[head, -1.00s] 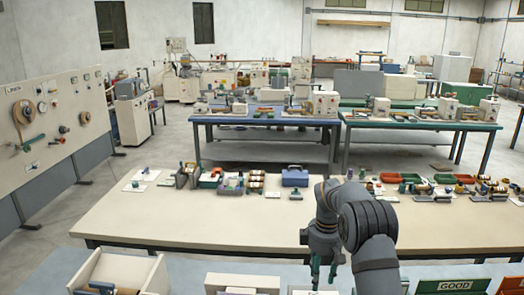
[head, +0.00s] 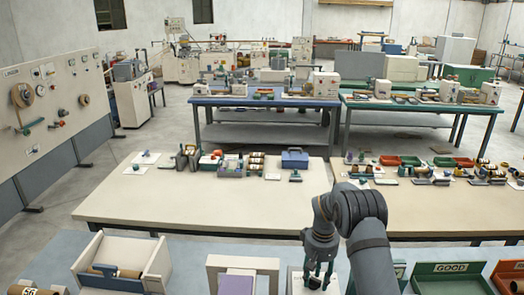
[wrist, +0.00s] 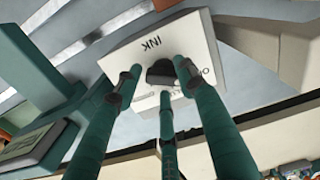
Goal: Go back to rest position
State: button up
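My gripper (head: 318,278) is at the bottom centre of the head view, pointing down over a white holder (head: 297,284). In the wrist view its green fingers (wrist: 160,82) are spread, with their tips around a small dark object (wrist: 160,73). I see gaps between the fingertips and no clear grip on the dark object. Whether the tips touch it or the plate I cannot tell. My arm hides part of the bench on the right.
Beside the holder stand a white tray (head: 92,262), a box with a purple panel (head: 236,284) and a green bin marked "GOOD" (head: 450,284). A beige table (head: 200,205) lies beyond, its front half clear. A panel wall (head: 50,120) stands left.

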jog(key=m, duration=0.1)
jog(key=m+p, duration=0.1)
jog(key=m, duration=0.1)
jog(key=shift+s+r+m+p, duration=0.15)
jog(key=shift+r+m+p, duration=0.05)
jog(key=shift+m+p, duration=0.1)
notch_tip(320, 180, up, 10)
jog(key=b, duration=0.3)
